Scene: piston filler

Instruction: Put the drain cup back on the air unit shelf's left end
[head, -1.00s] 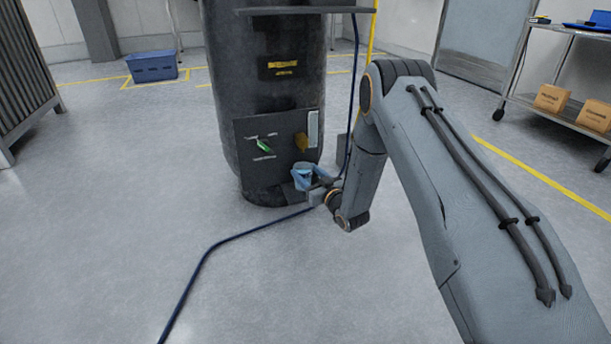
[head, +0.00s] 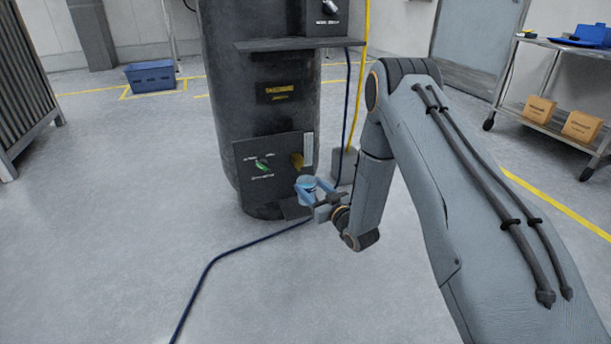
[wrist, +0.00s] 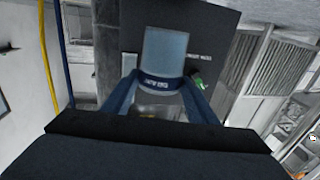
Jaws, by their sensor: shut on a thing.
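My gripper (head: 313,193) is shut on the drain cup (head: 307,183), a small light-blue cup, in front of the lower part of a black cylindrical tank (head: 225,110). In the wrist view the drain cup (wrist: 165,50) is translucent blue with a dark lettered band, between the two blue fingers. The grip looks to be around that band. A dark shelf (head: 270,45) juts from the tank's upper front, well above the gripper. A unit with a knob (head: 328,12) sits above its right end. I cannot tell for sure that this is the air unit shelf. The shelf's left end looks bare.
A dark panel (head: 262,190) with a green knob (head: 262,164) and a yellow-brown part (head: 297,160) is on the tank close to my gripper. A blue hose (head: 215,262) crosses the floor. A yellow pipe (head: 361,80) rises at the tank's right. A cart (head: 560,110) stands at right.

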